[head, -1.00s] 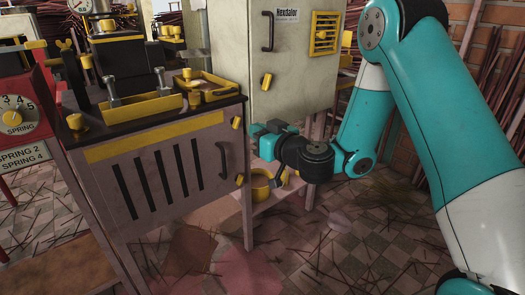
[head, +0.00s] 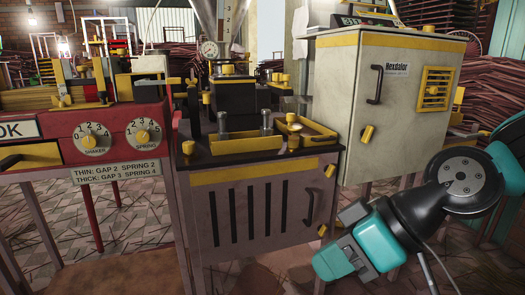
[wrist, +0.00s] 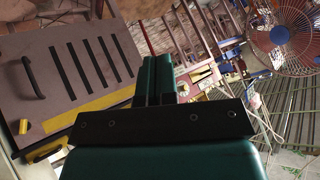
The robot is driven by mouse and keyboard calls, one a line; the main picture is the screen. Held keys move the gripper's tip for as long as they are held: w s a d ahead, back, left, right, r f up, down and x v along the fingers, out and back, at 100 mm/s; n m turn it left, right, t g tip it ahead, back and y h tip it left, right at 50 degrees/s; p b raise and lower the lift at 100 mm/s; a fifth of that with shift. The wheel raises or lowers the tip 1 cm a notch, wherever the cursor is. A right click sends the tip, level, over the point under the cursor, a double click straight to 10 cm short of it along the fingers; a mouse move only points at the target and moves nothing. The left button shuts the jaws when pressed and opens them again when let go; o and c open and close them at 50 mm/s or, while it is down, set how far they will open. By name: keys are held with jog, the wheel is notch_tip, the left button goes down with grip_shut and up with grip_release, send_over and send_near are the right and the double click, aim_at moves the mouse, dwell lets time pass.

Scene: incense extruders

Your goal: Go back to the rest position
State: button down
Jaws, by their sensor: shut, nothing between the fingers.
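My gripper (head: 336,262) is teal and hangs in front of the right side of the dark-topped cabinet, low in the head view. In the wrist view its two teal fingers (wrist: 156,78) lie together, with nothing between them. The black wrist joint and teal arm reach in from the right edge of the head view. The gripper appears apart from the cabinet, though the exact gap cannot be told.
The slatted cabinet (head: 258,222) carries yellow trays (head: 240,145) and a black press. A beige cabinet (head: 400,110) stands to its right and a red dial machine (head: 115,135) to its left.

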jog(key=s+d+m+g+h, duration=0.2)
jog(key=s+d+m+h, duration=0.15)
jog(key=s+d, duration=0.35)
notch_tip(320, 180, up, 38)
jog(key=a+p, duration=0.1)
jog(key=p, duration=3.7)
jog(key=shift+s+h, duration=0.35)
jog(key=shift+h, duration=0.1)
jog(key=shift+a+n, duration=0.1)
jog(key=shift+n, duration=0.15)
